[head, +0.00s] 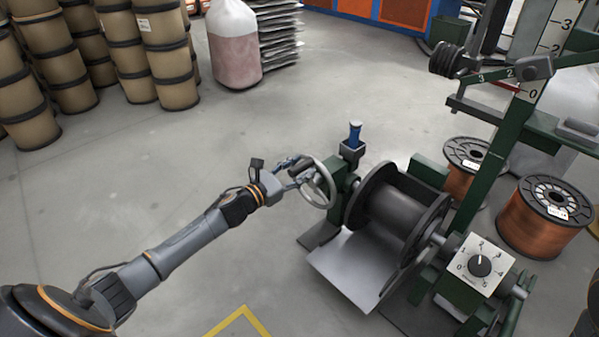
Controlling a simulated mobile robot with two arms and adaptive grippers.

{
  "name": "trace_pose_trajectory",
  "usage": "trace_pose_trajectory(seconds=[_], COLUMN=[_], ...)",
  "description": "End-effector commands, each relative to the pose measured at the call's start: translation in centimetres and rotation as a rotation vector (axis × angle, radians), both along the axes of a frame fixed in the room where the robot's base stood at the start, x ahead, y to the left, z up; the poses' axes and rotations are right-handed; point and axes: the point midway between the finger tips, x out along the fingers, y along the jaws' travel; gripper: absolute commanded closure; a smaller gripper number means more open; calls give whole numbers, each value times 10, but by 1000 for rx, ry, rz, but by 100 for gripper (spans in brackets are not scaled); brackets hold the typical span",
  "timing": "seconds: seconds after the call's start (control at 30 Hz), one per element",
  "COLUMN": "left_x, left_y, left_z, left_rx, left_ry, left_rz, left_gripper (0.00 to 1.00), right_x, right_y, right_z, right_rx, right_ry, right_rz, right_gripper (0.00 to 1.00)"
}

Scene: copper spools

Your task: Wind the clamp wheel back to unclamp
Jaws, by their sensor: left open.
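The clamp wheel (319,183) is a grey handwheel on the left side of a green spooling machine (344,178). My left gripper (302,170) is at the wheel's left side, with its open fingers at the rim. I cannot tell whether they touch it. An empty dark spool (402,215) sits in the machine, just right of the wheel. A blue-handled part (354,134) stands upright behind the wheel. My right gripper is not in view.
A dial box (480,264) numbered 0 to 5 is at the machine's right. Two copper spools (545,218) stand on the floor at the right. Stacked drums (165,50) fill the upper left. A yellow floor line (238,320) is at the front. The floor left of the machine is clear.

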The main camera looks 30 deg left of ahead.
Motion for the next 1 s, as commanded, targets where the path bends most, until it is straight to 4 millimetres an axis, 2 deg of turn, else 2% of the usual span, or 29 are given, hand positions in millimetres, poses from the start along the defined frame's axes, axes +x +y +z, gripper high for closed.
trace_pose_trajectory(seconds=[0.3,0.37,0.53,0.57,1.0], left_x=[3,3,2,2,4], left_y=[-1,-1,-1,-1,-4], left_z=[0,0,0,0,1], left_rx=[0,0,0,0,-38], left_ry=[1,1,1,1,14], left_rz=[0,0,0,0,0], left_gripper=[53,64,98,100,100], right_x=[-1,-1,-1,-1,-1], right_y=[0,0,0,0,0], right_z=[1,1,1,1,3], right_rx=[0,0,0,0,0], right_ry=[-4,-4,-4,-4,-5], right_rz=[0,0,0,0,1], right_gripper=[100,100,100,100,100])
